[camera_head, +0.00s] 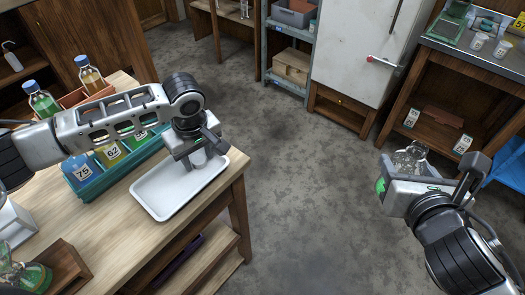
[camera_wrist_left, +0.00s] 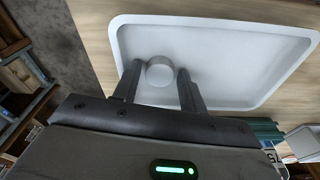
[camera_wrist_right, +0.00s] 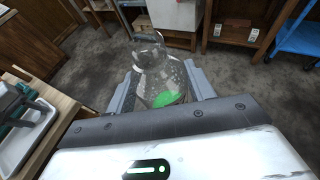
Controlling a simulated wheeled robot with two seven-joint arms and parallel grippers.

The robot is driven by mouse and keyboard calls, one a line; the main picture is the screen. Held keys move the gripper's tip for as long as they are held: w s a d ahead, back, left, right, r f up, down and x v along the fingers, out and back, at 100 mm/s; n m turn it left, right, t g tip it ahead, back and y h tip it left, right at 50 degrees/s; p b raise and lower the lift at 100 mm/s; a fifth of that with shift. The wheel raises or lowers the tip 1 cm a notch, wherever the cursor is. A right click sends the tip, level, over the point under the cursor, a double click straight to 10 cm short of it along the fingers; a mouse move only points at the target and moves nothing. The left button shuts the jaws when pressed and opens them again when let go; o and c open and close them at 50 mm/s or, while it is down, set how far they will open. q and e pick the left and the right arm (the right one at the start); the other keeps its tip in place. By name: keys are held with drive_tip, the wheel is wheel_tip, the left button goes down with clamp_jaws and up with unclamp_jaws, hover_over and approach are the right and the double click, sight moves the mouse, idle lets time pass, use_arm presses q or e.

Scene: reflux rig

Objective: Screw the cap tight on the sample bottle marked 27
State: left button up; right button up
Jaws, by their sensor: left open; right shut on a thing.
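My left gripper (camera_head: 196,158) is open, pointing down over the white tray (camera_head: 150,205). In the left wrist view a round, pale grey cap-like piece (camera_wrist_left: 160,71) lies between its fingers; I cannot tell whether they touch it. My right gripper (camera_head: 396,172) is shut on a clear glass vessel (camera_head: 410,157) with green liquid, held over the floor away from the bench. The vessel shows upright and narrow-necked in the right wrist view (camera_wrist_right: 158,72). No number 27 is readable on any bottle; labels 75 (camera_head: 82,172) and 62 (camera_head: 111,153) show in the teal rack.
The teal rack (camera_head: 100,190) stands behind the tray on the wooden bench (camera_head: 95,225). Blue-capped bottles, one green (camera_head: 42,100) and one amber (camera_head: 90,74), stand behind it. A white fridge (camera_head: 350,45) and a side bench lie beyond. The floor between is clear.

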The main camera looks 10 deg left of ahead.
sight(198, 158)
use_arm(q)
drive_tip(key=shift+c, duration=0.3)
drive_tip(key=c, duration=0.7)
drive_tip(key=shift+o, duration=0.2)
drive_tip(key=shift+r, duration=0.15)
drive_tip(key=shift+r, duration=0.25)
wheel_tip(198, 158, up, 2)
drive_tip(key=shift+r, duration=0.15)
use_arm(e)
drive_tip(key=shift+r, duration=0.3)
use_arm(q)
drive_tip(key=s+d+r+p, duration=0.1)
drive_tip(key=s+d+r, duration=0.2)
drive_tip(key=s+r, duration=0.7)
drive_tip(key=s, duration=0.3)
drive_tip(key=shift+s+d, duration=0.25)
drive_tip(key=shift+s, duration=0.05)
use_arm(e)
drive_tip(key=shift+r, duration=0.4)
